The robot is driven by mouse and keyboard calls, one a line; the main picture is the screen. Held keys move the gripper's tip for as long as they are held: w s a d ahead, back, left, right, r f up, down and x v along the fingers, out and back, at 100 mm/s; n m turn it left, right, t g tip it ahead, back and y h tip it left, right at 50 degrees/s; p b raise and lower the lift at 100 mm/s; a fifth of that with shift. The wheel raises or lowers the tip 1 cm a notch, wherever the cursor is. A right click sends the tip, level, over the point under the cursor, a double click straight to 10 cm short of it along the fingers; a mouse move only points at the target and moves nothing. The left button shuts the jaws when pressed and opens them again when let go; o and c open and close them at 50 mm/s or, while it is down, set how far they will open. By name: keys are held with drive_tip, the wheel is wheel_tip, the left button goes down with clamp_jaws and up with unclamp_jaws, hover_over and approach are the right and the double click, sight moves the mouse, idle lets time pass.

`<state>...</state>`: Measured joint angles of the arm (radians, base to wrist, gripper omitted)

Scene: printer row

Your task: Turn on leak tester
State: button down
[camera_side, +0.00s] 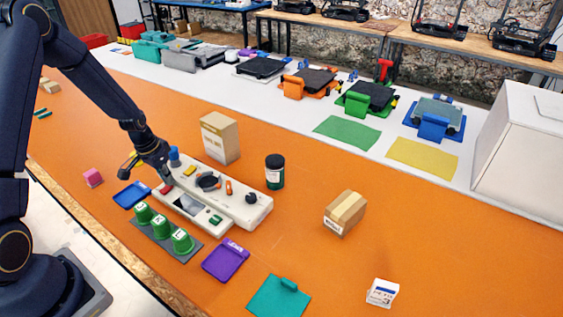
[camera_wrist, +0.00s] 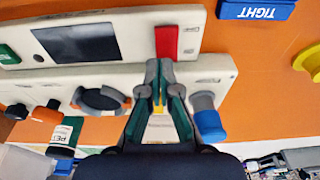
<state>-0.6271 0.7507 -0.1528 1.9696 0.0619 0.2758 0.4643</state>
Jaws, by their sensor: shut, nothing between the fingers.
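The leak tester (camera_side: 240,207) is a long beige console on the orange table, left of centre in the side view. Its front panel carries a red switch (camera_wrist: 167,42), a dark screen (camera_wrist: 76,43) and a green button (camera_wrist: 8,54). The red switch also shows in the side view (camera_side: 166,189), partly beside my fingers. My gripper (camera_wrist: 160,64) is shut and empty, pointing down over the console. In the wrist view its fingertips are at the edge of the red switch. I cannot tell if they touch it. The screen looks dark.
A blue-topped post (camera_wrist: 208,120) stands close beside my gripper. The console's rear part has a black ring (camera_wrist: 100,99) and an orange lever. Green cups (camera_side: 162,226), a blue tray (camera_side: 131,194), a cardboard box (camera_side: 219,138) and a dark jar (camera_side: 275,171) stand around it.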

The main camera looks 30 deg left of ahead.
drive_tip(key=shift+f, duration=0.35)
drive_tip(key=shift+w+f, duration=0.1)
drive_tip(key=shift+w, duration=0.05)
drive_tip(key=shift+f+g, duration=0.2)
drive_tip(key=shift+g, duration=0.2)
drive_tip(key=shift+s+r, duration=0.25)
drive_tip(key=shift+s, duration=0.45)
